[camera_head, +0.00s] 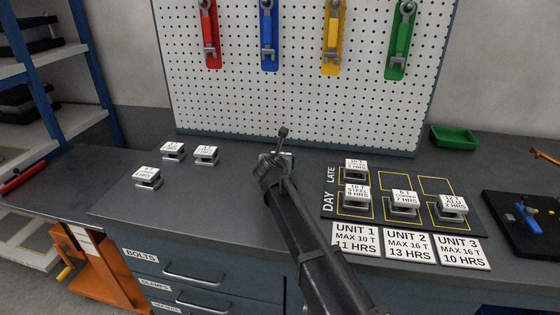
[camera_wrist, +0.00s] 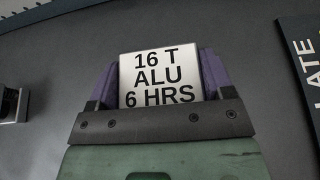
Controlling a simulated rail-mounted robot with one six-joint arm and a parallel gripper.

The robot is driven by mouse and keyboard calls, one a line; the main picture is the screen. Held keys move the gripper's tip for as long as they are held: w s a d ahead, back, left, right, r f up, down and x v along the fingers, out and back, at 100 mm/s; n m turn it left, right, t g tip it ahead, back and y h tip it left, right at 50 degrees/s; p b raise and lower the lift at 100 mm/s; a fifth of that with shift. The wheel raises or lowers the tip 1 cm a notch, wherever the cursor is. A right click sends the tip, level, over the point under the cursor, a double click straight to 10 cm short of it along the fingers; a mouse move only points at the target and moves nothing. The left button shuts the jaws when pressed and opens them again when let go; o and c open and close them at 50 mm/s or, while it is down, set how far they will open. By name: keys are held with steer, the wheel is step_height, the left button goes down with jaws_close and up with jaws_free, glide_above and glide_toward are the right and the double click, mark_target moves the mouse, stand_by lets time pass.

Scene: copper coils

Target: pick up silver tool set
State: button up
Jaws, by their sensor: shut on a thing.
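My gripper (camera_wrist: 160,82) is shut on a block with a white label (camera_wrist: 160,72) reading "16 T ALU 6 HRS", seen between its purple fingers in the wrist view. In the head view my gripper (camera_head: 276,162) is over the middle of the grey workbench, and it mostly hides the block. I see no tool set that is clearly silver. Hanging on the pegboard are a red tool holder (camera_head: 209,35), a blue one (camera_head: 268,35), a yellow one (camera_head: 332,38) and a green one (camera_head: 400,42), each with grey metal tools.
Several labelled blocks sit on the black schedule board (camera_head: 330,208), right of my gripper. Three more, including one at the front (camera_head: 147,177), stand on the left bench. A green tray (camera_head: 454,137) is at the back right. The pegboard (camera_head: 300,95) rises behind the bench.

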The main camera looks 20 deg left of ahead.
step_height(320, 180, up, 19)
steer(key=p, duration=1.8)
steer(key=shift+r+p, duration=0.2)
steer(key=shift+p, duration=0.15)
steer(key=shift+f, duration=0.1)
